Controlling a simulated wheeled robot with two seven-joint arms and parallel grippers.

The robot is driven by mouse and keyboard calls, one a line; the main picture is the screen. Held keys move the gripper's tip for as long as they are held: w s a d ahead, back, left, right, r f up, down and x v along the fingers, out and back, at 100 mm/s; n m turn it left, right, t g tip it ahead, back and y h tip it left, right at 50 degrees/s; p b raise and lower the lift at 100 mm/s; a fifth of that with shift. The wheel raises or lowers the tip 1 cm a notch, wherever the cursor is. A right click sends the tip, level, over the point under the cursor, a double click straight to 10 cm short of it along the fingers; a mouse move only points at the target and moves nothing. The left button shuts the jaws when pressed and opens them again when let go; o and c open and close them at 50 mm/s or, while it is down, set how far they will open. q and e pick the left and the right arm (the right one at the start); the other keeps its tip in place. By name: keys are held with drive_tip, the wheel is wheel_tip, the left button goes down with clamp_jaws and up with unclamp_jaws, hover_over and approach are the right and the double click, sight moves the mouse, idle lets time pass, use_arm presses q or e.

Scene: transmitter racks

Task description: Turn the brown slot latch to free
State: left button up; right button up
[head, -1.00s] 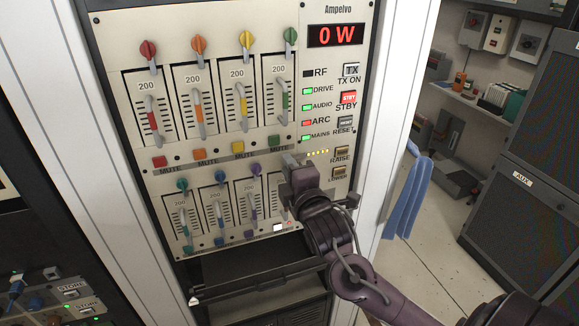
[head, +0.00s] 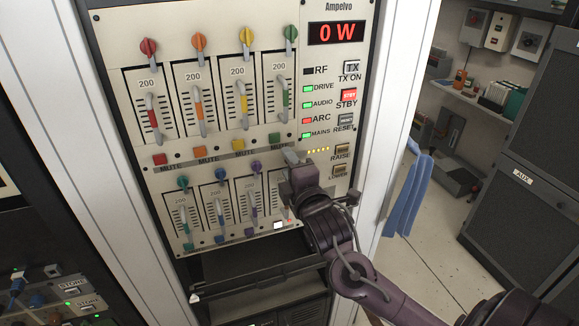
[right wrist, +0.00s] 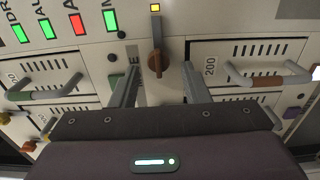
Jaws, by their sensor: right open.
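The brown slot latch (right wrist: 156,62) is a small brown lever on the cream panel in the right wrist view, its long side upright in that picture. My right gripper (right wrist: 158,68) is open, with one finger on each side of the latch; I cannot tell whether either touches it. A slot handle with a brown band (right wrist: 284,80) lies to the right of the latch. In the head view my right gripper (head: 290,159) is at the lower right part of the panel and hides the brown latch. My left gripper is not in view.
Red (head: 148,46), orange (head: 198,41), yellow (head: 246,36) and green (head: 291,32) latches top the upper slots. Teal, blue and purple latches top the lower slots. Raise and lower buttons sit just right of my gripper. An open dark tray (head: 250,267) is below.

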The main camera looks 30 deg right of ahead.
drive_tip(key=v, duration=0.7)
drive_tip(key=shift+s+b, duration=0.4)
drive_tip(key=shift+a, duration=0.1)
